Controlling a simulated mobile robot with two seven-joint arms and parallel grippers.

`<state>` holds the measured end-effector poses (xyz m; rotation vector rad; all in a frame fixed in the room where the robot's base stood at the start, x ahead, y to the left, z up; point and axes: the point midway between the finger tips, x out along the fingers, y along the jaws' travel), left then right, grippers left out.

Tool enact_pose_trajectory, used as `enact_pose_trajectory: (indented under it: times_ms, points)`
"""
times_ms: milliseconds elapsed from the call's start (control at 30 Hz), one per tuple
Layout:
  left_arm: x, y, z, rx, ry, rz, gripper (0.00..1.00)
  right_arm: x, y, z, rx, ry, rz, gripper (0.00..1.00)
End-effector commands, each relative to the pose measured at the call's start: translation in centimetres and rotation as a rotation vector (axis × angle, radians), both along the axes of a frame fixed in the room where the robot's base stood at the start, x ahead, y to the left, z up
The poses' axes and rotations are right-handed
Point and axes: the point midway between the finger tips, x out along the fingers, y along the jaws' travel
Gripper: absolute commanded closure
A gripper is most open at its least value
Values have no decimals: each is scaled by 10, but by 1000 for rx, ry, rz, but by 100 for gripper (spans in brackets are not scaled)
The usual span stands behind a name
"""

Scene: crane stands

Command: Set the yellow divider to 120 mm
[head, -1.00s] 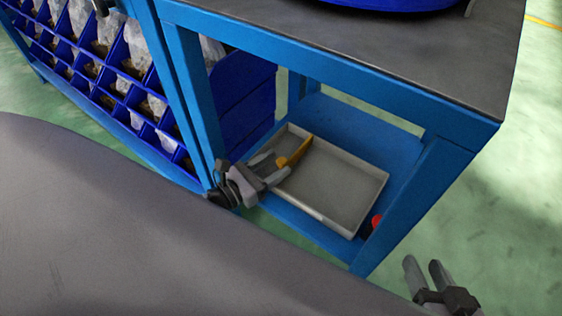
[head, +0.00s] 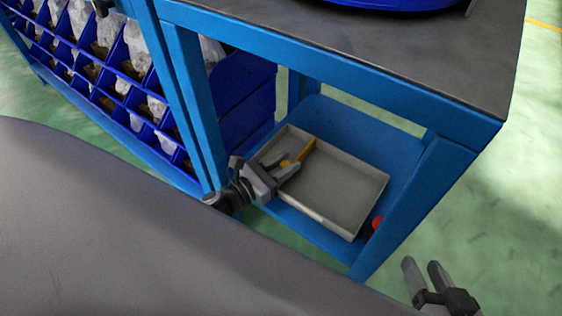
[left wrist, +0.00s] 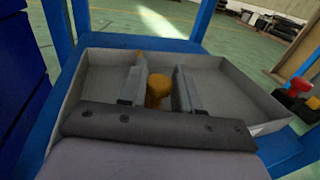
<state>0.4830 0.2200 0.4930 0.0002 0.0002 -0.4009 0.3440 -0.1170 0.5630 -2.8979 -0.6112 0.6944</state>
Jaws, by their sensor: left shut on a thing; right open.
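The yellow divider (head: 306,149) stands across the grey tray (head: 345,222), towards its left end in the head view. My left gripper (head: 285,166) reaches into the tray and is shut on the divider's round yellow knob. In the left wrist view the knob (left wrist: 158,90) sits between the two fingers of my left gripper (left wrist: 158,92). Most of the divider is hidden there; a small bit shows behind the left finger. No scale marks can be read. My right gripper (head: 428,284) is open and empty at the lower right of the head view, over the floor.
The tray rests on the lower blue shelf (head: 385,130) of a blue-framed bench with a dark top (head: 430,50). A red knob-like thing (head: 377,222) stands beside the tray's right corner. Blue bins (head: 125,90) with bagged parts are at the left.

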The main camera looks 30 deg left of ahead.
Motion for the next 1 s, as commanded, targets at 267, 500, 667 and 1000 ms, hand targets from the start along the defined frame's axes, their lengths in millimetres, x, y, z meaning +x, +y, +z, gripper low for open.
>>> enact_pose_trajectory:
  times_ms: [267, 500, 667, 1000]
  points:
    - [-5, -30, 0, -1, 0, 0, 100, 1, 3, -2, 22, 3, 6, 57]
    - [-5, -30, 0, -1, 0, -1, 46, 1, 3, -1, 22, 1, 7, 57]
    - [-5, -30, 0, 0, 0, -1, 46, 1, 4, 0, 22, 1, 7, 57]
    - [-22, -22, 0, 0, 3, 0, 46, 2, 3, 3, 15, -4, 4, 57]
